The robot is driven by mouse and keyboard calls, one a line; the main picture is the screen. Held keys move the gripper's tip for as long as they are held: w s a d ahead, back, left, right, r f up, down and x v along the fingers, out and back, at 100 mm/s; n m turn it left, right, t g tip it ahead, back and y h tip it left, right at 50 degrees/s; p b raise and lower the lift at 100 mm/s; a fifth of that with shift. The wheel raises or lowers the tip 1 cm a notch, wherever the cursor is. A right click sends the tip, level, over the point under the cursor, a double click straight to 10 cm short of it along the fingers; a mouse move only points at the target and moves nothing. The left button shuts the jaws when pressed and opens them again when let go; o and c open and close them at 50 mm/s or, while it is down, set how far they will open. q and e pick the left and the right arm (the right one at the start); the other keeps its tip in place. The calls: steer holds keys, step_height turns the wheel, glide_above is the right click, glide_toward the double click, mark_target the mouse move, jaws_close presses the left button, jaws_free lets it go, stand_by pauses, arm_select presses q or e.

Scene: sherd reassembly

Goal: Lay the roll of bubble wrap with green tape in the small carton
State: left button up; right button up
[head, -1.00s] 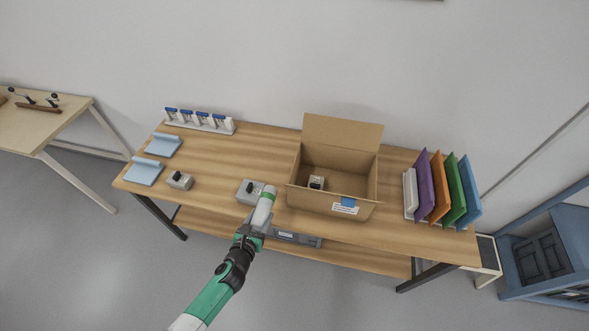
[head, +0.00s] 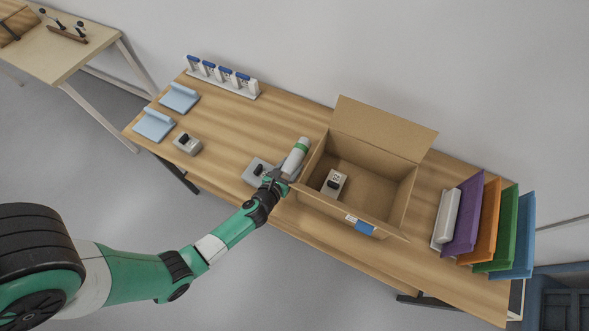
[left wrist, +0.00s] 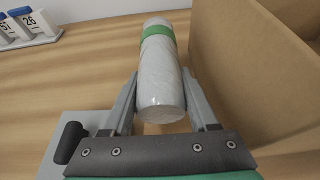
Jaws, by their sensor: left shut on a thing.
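The roll of bubble wrap (head: 296,155) is whitish with a green tape band near its far end. My left gripper (head: 279,177) is shut on it near its close end. In the left wrist view the roll (left wrist: 160,85) lies lengthwise between the two fingers (left wrist: 160,100). The open cardboard carton (head: 385,200) stands just to the right of the roll, with its back flap raised and a blue and white label on the front. A small grey block with a black part (head: 334,184) sits inside it. The roll is outside the carton, beside its left wall. My right gripper is not in view.
A grey block with a black knob (head: 257,171) lies beside the gripper; another (head: 187,144) is further left. Pale blue holders (head: 155,125) and a numbered rack (head: 223,78) stand at the left and back. Coloured upright panels (head: 488,225) stand at the right.

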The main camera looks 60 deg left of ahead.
arm_select(q)
steer(key=shift+f, duration=0.3)
step_height(320, 180, down, 4)
steer(key=b, duration=0.3)
steer(key=shift+w, duration=0.1)
steer(key=shift+r, duration=0.25)
steer(key=shift+f, duration=0.2)
steer(key=o, duration=1.1)
steer(key=shift+c, duration=0.2)
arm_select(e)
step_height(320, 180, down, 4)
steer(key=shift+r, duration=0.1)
